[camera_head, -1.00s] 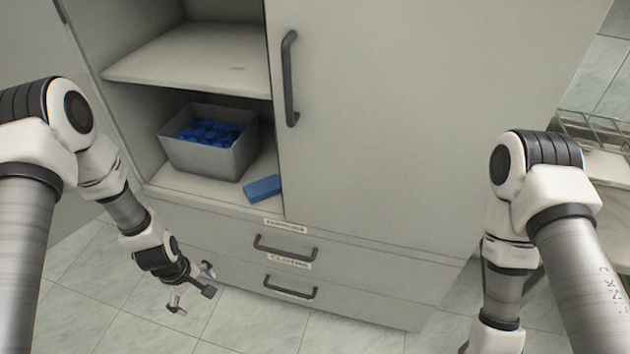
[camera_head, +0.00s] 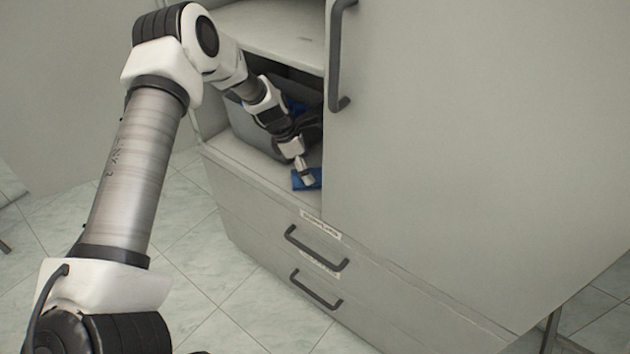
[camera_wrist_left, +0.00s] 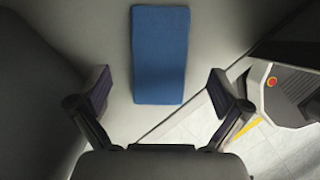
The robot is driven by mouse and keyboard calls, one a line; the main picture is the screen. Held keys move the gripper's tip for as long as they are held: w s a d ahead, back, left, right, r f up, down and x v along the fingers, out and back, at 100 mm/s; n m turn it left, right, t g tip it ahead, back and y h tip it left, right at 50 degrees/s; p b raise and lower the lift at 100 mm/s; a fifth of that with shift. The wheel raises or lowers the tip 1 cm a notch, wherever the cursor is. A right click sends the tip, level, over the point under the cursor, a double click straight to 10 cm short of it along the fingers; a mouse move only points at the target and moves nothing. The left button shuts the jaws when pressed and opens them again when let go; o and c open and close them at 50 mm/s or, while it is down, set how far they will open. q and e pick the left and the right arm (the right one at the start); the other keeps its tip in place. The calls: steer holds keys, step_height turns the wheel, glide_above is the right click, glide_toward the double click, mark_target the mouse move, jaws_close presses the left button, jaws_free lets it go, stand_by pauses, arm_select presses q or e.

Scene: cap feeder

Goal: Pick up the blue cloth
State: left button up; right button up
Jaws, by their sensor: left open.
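The blue cloth (camera_head: 299,181) is a small flat block lying on the lower cabinet shelf (camera_head: 262,174), near its front edge and partly hidden by my left gripper. In the left wrist view the cloth (camera_wrist_left: 160,55) is a plain blue rectangle, whole and flat. My left gripper (camera_head: 306,178) reaches into the cabinet just over the cloth. In the left wrist view the left gripper (camera_wrist_left: 160,90) has its fingers spread wide, one on each side of the cloth's near end, with clear gaps. My right gripper is not in view.
A grey bin (camera_head: 245,125) with blue items stands on the shelf behind my left arm. The cabinet's closed door (camera_head: 450,130) with a dark handle (camera_head: 340,60) is just right of the opening. Drawers with handles (camera_head: 316,248) lie below.

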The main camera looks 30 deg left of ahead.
arm_select(q)
steer(key=shift+x, duration=1.1)
steer(key=shift+w+d+f, duration=0.1)
steer(key=shift+f, duration=0.35)
steer(key=shift+r, duration=0.15)
steer(key=shift+c, duration=1.1)
steer(key=c, duration=0.9)
